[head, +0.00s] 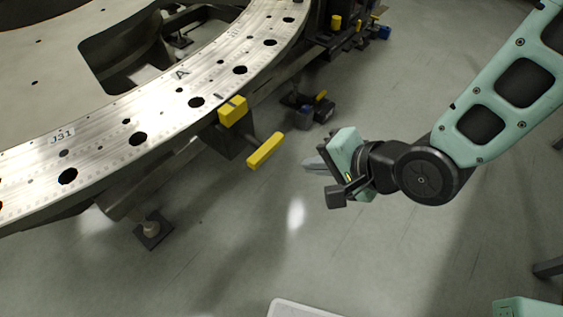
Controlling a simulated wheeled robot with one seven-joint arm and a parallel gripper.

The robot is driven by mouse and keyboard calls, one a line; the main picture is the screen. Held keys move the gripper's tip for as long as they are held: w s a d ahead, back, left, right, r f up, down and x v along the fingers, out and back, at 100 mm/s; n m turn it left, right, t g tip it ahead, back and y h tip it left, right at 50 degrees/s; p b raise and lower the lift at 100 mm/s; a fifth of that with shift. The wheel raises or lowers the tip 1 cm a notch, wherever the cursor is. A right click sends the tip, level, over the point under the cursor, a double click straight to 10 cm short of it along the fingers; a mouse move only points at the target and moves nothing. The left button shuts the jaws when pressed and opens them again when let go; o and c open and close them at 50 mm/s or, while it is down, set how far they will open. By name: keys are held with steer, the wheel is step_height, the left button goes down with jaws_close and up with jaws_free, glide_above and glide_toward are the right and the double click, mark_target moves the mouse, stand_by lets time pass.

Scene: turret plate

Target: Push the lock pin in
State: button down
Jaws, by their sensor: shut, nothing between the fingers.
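The round metal turret plate (97,127) fills the upper left, with a row of dark holes along its rim. A yellow block (232,110) sits at the plate's outer edge. A yellow bar-shaped handle (265,150) sticks out just below and right of it. I cannot tell which yellow part is the lock pin, or how deep the pin sits. My gripper (307,164) is shut and empty, to the right of the yellow bar. Its grey fingers point left, with a visible gap between them and the bar.
Dark brackets with yellow and blue parts (338,22) stand under the plate at the top. A support foot (152,232) rests on the floor. The grey floor (240,250) below my gripper is mostly clear.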

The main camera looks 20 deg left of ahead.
mark_target(263, 145)
steer(key=w+a+f, duration=0.3)
steer(key=a, duration=0.4)
steer(key=shift+a+f, duration=0.15)
steer(key=shift+f, duration=0.15)
steer(key=a, duration=0.1)
steer(key=w+a, duration=0.1)
steer(key=a, duration=0.1)
steer(key=shift+w, duration=0.15)
steer(key=shift+w+a+r, duration=0.1)
steer(key=shift+a, duration=0.1)
